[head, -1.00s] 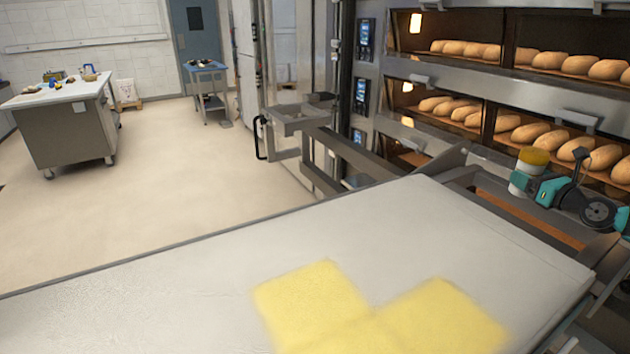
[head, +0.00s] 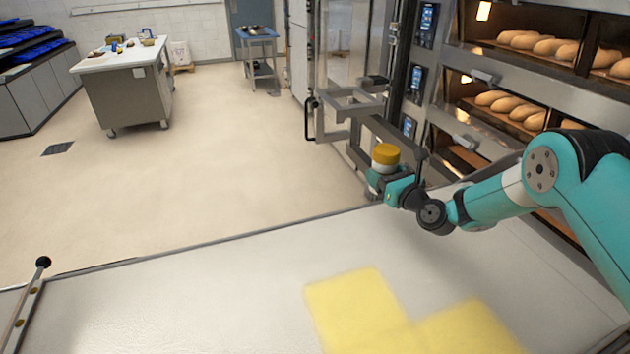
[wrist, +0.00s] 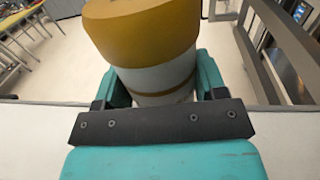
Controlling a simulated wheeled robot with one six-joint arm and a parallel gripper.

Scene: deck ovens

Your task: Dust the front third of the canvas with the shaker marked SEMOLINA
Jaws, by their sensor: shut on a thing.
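The shaker (head: 386,153) has a mustard-yellow top and a white body; no lettering on it can be read. My gripper (head: 379,180) is shut on its body and holds it upright over the canvas's far edge, near the oven side. In the wrist view the shaker (wrist: 150,35) fills the space between the two teal fingers. The canvas (head: 190,300) is a broad pale sheet across the foreground. Pale yellow dusted patches (head: 355,305) lie on it, joined together, running to the bottom of the picture. The rest of the canvas in view looks bare.
Deck ovens (head: 520,75) with loaves stand at the right, beyond the canvas. A metal frame (head: 350,110) stands behind the shaker. A rod with a black knob (head: 42,262) is at the left edge. A worktable (head: 125,85) stands far off across open floor.

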